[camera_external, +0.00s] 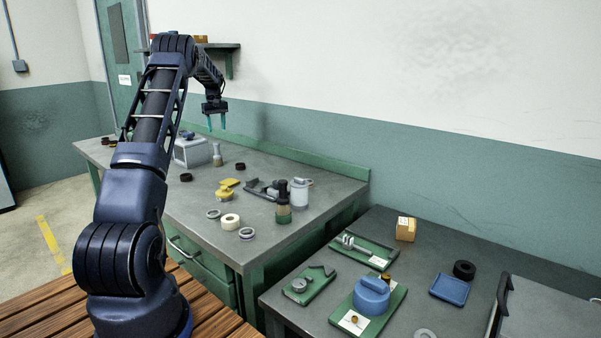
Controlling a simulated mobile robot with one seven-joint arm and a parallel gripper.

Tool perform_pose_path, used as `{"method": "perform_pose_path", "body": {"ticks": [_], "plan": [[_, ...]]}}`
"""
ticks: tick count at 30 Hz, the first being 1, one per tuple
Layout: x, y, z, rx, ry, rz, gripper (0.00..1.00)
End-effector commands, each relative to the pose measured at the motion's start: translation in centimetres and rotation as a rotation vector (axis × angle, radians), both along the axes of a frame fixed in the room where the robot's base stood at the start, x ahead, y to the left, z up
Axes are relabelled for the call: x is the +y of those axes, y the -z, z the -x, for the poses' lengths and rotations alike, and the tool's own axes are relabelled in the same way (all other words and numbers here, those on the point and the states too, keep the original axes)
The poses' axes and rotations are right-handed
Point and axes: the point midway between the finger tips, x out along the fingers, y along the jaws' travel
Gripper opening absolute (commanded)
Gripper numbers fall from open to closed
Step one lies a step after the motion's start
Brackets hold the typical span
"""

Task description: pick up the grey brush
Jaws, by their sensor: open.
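My gripper (216,127) hangs open and empty above the back part of the green-edged workbench (185,217), fingers pointing down. I cannot tell for sure which thing is the grey brush. A dark grey, long, low object (262,189) lying towards the right of this bench may be it, but its shape is too small to make out. A small upright grey-tan object (217,158) stands below my gripper, beside a grey box (190,152). My gripper appears apart from everything on the bench.
Yellow parts (225,190), a cream roll (230,221) and several rings lie on the bench. A brown-green bottle (284,206) and a pale canister (300,193) stand at right. A second table (300,318) holds green trays and a blue part (371,294). The bench's front left is mostly clear.

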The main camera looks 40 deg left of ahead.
Motion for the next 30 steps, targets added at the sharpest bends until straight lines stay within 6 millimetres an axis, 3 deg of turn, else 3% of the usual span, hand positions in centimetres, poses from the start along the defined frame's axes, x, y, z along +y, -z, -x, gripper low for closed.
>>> {"method": "perform_pose_path", "body": {"ticks": [5,30], "plan": [[1.3,1.3,0.2,0.005,-0.019,0.004,0.5],[1.5,9.9,0.1,0.007,-0.019,0.006,0.5]]}}
